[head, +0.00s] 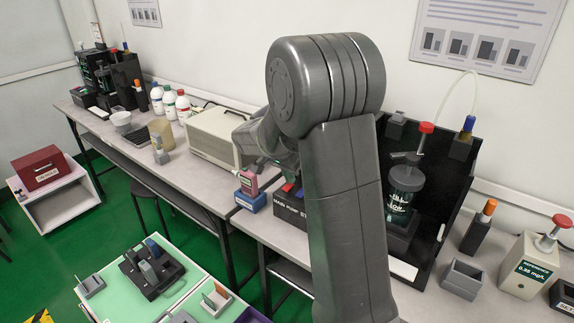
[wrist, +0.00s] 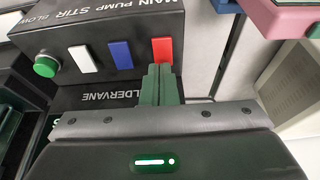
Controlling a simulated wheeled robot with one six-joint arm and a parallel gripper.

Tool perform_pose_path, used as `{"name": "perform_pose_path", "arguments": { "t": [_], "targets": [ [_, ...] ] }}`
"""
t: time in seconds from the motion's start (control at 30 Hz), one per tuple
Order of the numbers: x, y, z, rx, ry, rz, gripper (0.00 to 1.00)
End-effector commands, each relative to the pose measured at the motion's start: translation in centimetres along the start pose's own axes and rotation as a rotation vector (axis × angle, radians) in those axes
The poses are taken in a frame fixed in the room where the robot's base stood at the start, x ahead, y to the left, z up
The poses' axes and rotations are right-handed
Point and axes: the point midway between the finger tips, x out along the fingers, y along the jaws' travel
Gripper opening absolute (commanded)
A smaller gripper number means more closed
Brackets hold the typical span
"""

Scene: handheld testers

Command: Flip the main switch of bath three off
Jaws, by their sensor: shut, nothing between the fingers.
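A dark control box (wrist: 105,30) fills the top of the wrist view, its lettering MAIN, PUMP, STIR, BLOW upside down. Its red switch (wrist: 163,50) is under MAIN, beside a blue switch (wrist: 121,54), a white switch (wrist: 84,59) and a round green button (wrist: 46,66). My gripper (wrist: 158,70) is shut and empty, its green fingertips right at the lower edge of the red switch; I cannot tell whether they touch. In the head view the box (head: 289,212) shows partly behind my arm, and my gripper is mostly hidden. I cannot tell which way the red switch is tipped.
A pink tester (head: 248,183) in a blue stand (head: 251,201) is close left of the box. A beige instrument (head: 212,138) stands farther left. A black-backed station with a stirred jar (head: 402,190) is to the right of my arm.

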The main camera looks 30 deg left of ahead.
Motion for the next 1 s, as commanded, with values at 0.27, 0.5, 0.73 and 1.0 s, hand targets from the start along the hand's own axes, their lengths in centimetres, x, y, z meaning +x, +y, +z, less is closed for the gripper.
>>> {"name": "perform_pose_path", "arguments": {
  "t": [0.27,0.5,0.73,1.0],
  "targets": [
    [0.9,0.0,0.2,0.0,0.001,0.0,0.0],
    [1.0,0.0,0.2,0.0,0.001,-0.001,0.0],
    [1.5,0.0,0.2,0.0,0.0,0.0,0.0],
    [1.5,0.0,0.5,-0.001,-0.002,0.002,0.0]
  ]
}}
